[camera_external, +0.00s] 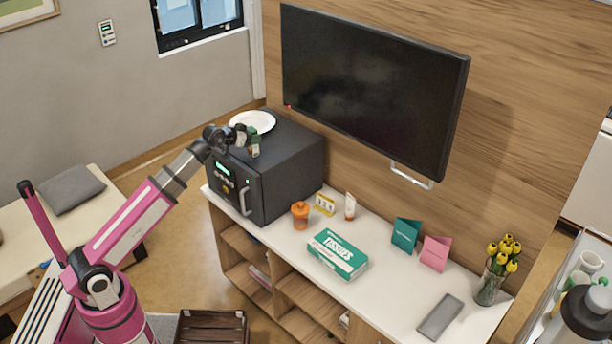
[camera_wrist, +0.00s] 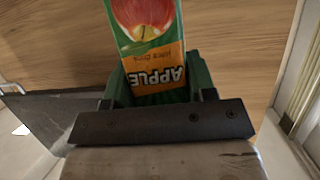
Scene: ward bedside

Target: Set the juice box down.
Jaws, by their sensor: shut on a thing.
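My gripper (camera_external: 243,138) is shut on the juice box (camera_wrist: 150,48), which has a green and orange side, an apple picture and the word APPLE. In the wrist view, the dark green fingers of my gripper (camera_wrist: 158,78) sit on either side of it. In the outside view, the juice box (camera_external: 254,146) shows small and partly hidden by the fingers, at the left top edge of the black microwave-like appliance (camera_external: 289,163). I cannot tell whether it touches the top.
A white plate (camera_external: 262,119) lies on the appliance close behind my gripper. A television (camera_external: 370,88) hangs on the wall above.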

